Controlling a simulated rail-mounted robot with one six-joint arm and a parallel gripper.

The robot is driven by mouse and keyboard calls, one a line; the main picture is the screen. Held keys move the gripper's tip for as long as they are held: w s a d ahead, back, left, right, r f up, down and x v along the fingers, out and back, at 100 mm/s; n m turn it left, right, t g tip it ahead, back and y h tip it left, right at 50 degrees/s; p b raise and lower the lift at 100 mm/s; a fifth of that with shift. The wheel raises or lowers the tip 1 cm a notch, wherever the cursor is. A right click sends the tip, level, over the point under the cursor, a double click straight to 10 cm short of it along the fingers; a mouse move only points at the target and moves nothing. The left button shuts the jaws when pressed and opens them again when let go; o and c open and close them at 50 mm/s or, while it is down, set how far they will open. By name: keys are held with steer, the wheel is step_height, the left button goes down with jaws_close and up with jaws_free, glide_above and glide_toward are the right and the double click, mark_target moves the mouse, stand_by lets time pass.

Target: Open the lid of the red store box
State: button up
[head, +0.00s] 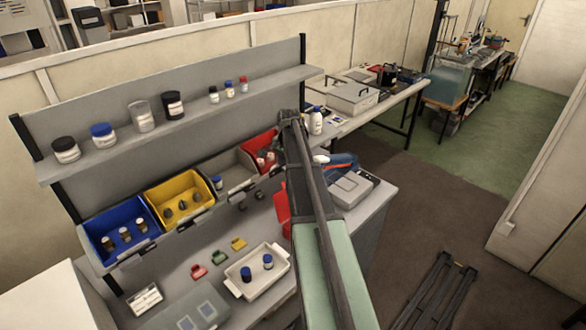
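A red bin (262,146) sits at the right end of the bin row under the shelf, partly hidden by my arm. Small bottles (266,158) show in it, and I cannot make out a lid on it. Another red object (282,211) stands lower on the bench, largely hidden behind my arm; I cannot tell if it is a box. My arm runs up the middle of the head view, across the right side of the bench. I cannot make out gripper fingers, so their place and state do not show.
A blue bin (118,216), a yellow bin (176,185) and a grey bin (228,165) stand left of the red bin. A white tray (233,287) with two blue-capped bottles lies on the bench. A shelf (190,115) with several jars overhangs the bins.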

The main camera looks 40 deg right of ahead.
steer(key=w+a+f+n+g+h+b, duration=0.2)
steer(key=w+a+f+h+b, duration=0.4)
steer(key=a, duration=0.3)
steer(key=s+d+r+m+h+b, duration=0.1)
steer(key=s+d+r+h+b, duration=0.1)
steer(key=d+h, duration=0.2)
steer(key=b+x, duration=0.3)
steer(key=x, duration=0.1)
steer(key=b+x, duration=0.2)
steer(key=x, duration=0.2)
steer(key=shift+s+d+f+b, duration=0.1)
steer(key=shift+s+f+b, duration=0.15)
steer(key=shift+f+b, duration=0.2)
steer(key=shift+s+d+f, duration=0.1)
steer(key=shift+d+f, duration=0.15)
steer(key=shift+d, duration=0.2)
steer(key=shift+r, duration=0.1)
jaws_close()
